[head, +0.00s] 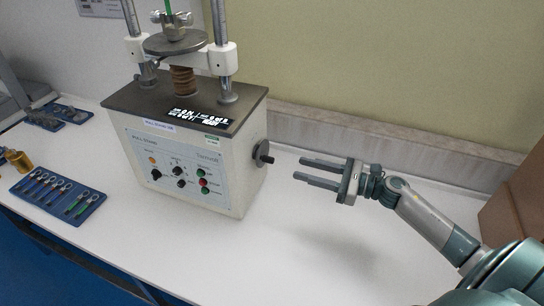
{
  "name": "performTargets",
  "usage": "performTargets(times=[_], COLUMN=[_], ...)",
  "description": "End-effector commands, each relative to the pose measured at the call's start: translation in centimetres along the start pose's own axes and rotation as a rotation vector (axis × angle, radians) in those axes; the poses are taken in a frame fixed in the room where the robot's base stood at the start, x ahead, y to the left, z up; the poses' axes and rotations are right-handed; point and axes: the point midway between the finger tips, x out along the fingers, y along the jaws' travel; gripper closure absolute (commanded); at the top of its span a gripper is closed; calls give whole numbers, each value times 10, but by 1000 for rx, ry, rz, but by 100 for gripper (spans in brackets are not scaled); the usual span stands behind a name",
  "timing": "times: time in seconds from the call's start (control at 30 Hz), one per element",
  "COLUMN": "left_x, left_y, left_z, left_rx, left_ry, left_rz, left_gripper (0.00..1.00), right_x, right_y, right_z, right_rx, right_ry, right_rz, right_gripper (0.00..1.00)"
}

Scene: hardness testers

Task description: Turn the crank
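The hardness tester (200,155) is a cream box with a dark top plate, standing on the white bench. Its crank (262,153) is a small dark wheel with a short handle on the box's right side. My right gripper (302,168) comes in from the right. Its two grey fingers are apart with nothing between them. They point left at the crank, with a small gap between the fingertips and the handle. My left gripper is not in view.
A blue tray (90,212) with several small tools lies left of the tester. A brass cylinder (18,160) stands at the left edge. A brown box (520,195) is at the far right. The white bench (290,250) is clear in front of the crank.

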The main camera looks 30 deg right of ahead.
Motion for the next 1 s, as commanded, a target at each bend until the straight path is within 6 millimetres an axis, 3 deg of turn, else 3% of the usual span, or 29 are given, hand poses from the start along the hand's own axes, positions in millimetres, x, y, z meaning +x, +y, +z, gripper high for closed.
performTargets(times=[0.5,0.7,1.0], left_x=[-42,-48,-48], left_y=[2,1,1], left_z=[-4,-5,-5], left_rx=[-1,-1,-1], left_ry=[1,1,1], left_rz=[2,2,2], left_gripper=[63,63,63], right_x=[86,103,108], right_y=[0,0,0], right_z=[5,2,0], right_rx=[1,1,0], right_ry=[-3,-1,0], right_rz=[0,0,1], right_gripper=[65,65,65])
